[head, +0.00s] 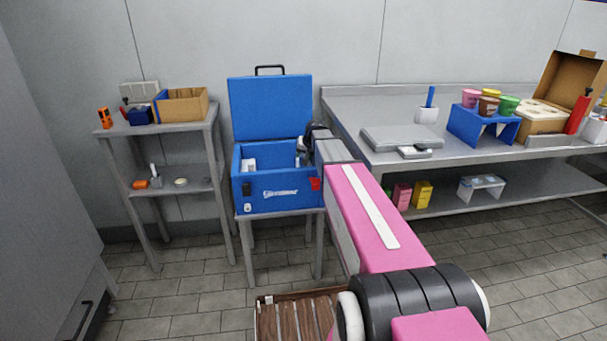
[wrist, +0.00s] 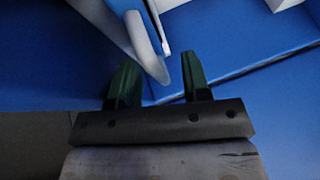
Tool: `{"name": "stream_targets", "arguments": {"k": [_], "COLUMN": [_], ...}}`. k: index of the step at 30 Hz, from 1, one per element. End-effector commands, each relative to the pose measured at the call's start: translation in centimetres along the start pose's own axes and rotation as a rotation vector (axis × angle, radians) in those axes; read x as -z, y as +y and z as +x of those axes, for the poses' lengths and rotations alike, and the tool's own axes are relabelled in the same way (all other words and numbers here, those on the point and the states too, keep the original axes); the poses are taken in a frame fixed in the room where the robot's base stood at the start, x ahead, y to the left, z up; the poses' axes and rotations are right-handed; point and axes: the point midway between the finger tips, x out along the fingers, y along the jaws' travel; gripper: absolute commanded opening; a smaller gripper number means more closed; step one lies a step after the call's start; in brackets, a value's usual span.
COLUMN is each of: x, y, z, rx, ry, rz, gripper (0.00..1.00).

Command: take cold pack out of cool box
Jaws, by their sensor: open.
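The blue cool box (head: 277,194) stands on a small grey stand, with its lid (head: 270,106) raised at the back. My gripper (head: 302,152) reaches into the right part of the box. In the wrist view its two green fingers (wrist: 161,74) are open against the blue interior. A pale, round-edged thing (wrist: 125,28) reaches down toward the space between the fingers; I cannot tell whether it is the cold pack or whether they touch. A small white item (head: 248,164) shows inside the box at left. My arm hides the box's right side.
A grey shelf (head: 172,128) with an open carton (head: 184,104) stands left of the box. A steel counter (head: 385,157) with a scale (head: 402,138) and a blue cup stand (head: 485,124) is at right. A wooden slatted crate (head: 290,317) sits on the floor in front.

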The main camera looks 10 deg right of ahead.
Motion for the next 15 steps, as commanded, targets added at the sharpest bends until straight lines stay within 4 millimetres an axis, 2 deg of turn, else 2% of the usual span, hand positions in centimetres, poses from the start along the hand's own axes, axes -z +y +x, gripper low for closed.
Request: {"name": "stream_targets", "arguments": {"k": [2, 3, 5, 6, 7, 15], "x": [-0.03, -0.03, -0.03, -0.03, -0.03, -0.02], "y": [0.00, 0.00, 0.00, 0.00, 0.00, -0.02], "z": [-0.05, -0.05, -0.05, -0.06, -0.06, -0.07], "rx": [0.000, 0.000, 0.000, 0.000, 0.000, 0.000], "ry": [0.000, 0.000, 0.000, 0.000, 0.000, 0.000], "rz": [0.000, 0.000, 0.000, 0.000, 0.000, 0.000], "gripper": [0.44, 0.41, 0.21, 0.08, 0.00, 0.00]}}
